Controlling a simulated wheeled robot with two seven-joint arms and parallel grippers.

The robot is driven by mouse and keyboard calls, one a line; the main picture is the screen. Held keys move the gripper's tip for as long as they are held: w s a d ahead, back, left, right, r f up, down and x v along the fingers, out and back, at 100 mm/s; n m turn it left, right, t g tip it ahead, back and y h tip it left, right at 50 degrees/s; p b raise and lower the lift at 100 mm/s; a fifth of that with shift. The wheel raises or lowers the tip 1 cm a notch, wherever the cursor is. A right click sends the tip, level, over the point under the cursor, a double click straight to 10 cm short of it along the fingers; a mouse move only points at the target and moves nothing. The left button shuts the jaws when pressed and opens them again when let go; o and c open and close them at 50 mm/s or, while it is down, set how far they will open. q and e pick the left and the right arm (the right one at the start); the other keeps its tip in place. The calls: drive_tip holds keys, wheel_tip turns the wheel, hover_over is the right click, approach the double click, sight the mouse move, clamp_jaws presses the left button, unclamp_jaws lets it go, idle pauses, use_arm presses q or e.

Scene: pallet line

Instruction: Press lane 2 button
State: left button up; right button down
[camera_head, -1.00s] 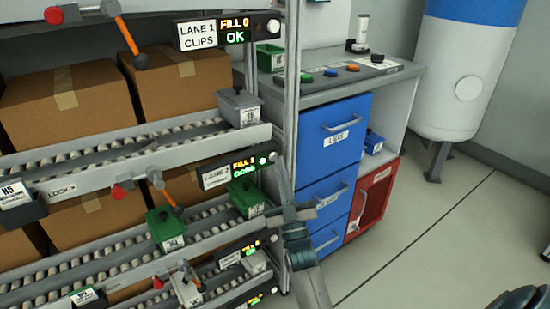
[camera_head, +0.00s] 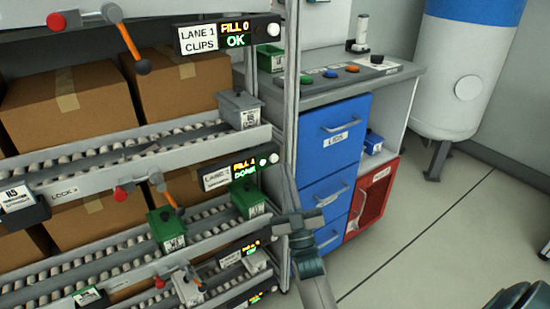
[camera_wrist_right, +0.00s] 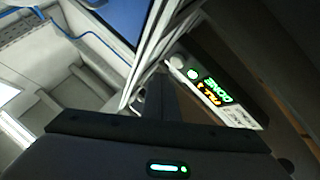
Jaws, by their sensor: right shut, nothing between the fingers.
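The lane 2 display (camera_head: 229,174) is on the middle shelf edge, with a green "DONE" line. A round pale button (camera_head: 273,158) is at its right end, beside a small green light (camera_head: 263,162). The wrist view shows the display (camera_wrist_right: 217,92) turned on its side, with the pale button (camera_wrist_right: 177,62) at its near end. My right gripper (camera_head: 283,172) is shut and empty, at the shelf's front post, just right of and below the button. A small gap seems to separate them; I cannot tell contact surely. My left gripper is out of view.
The lane 1 display (camera_head: 228,35) is above, with its own white button (camera_head: 273,29). Green bins (camera_head: 246,198) and boxes (camera_head: 180,80) fill the shelves. The upright post (camera_head: 291,100) is close to my gripper.

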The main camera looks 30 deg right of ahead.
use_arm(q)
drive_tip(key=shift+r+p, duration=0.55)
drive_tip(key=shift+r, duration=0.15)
use_arm(e)
drive_tip(key=shift+s+d, duration=0.15)
drive_tip(key=shift+s, duration=1.65)
